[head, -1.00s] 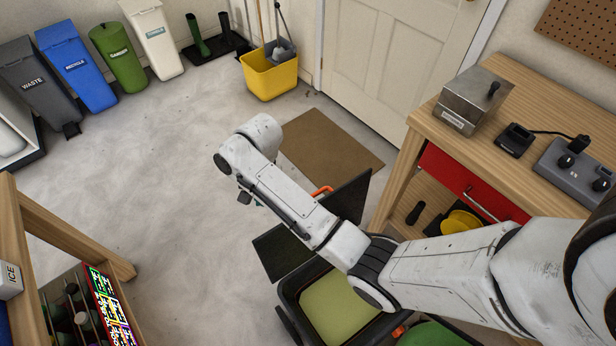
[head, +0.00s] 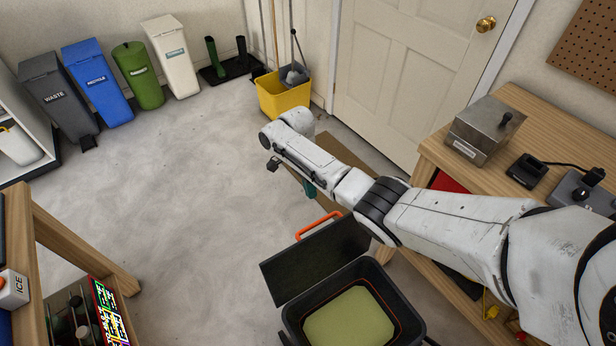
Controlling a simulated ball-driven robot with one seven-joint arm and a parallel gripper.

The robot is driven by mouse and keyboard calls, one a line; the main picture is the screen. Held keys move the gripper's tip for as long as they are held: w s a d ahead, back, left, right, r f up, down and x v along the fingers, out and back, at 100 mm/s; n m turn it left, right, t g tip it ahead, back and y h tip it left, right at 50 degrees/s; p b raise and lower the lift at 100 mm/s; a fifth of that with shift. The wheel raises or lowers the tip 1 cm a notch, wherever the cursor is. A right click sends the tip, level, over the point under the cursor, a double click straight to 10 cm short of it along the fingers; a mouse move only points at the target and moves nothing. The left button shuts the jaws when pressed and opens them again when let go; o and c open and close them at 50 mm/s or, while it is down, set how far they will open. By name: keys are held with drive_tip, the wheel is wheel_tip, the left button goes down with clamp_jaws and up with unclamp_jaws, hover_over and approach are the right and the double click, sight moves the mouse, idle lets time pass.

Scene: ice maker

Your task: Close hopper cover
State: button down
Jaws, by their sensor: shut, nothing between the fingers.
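The hopper (head: 408,304) is a dark, open-topped bin at the bottom centre of the head view, with a yellow-green surface inside. Its dark cover (head: 308,262) is open, raised along the far side of the hopper. An orange handle (head: 318,224) stands at the cover's far edge. My arm reaches over from the right, above and beyond the cover.
A wooden workbench (head: 545,115) with a metal box (head: 484,131) stands at the right. A wooden shelf unit (head: 80,245) is at the lower left. Bins, a yellow mop bucket (head: 284,96) and a door line the back. The floor at left centre is clear.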

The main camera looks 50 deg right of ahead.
drive_tip(key=shift+s+a+f+p, duration=0.3)
drive_tip(key=shift+s+f+p, duration=0.15)
drive_tip(key=shift+s, duration=0.3)
drive_tip(key=shift+s+a+f+p, duration=0.35)
drive_tip(key=shift+s+f, duration=0.25)
drive_tip(key=shift+s, duration=0.2)
drive_tip(key=shift+s+a+f+p, duration=0.3)
drive_tip(key=shift+s+f+p, duration=0.15)
drive_tip(key=shift+s, duration=0.3)
drive_tip(key=shift+f, duration=0.1)
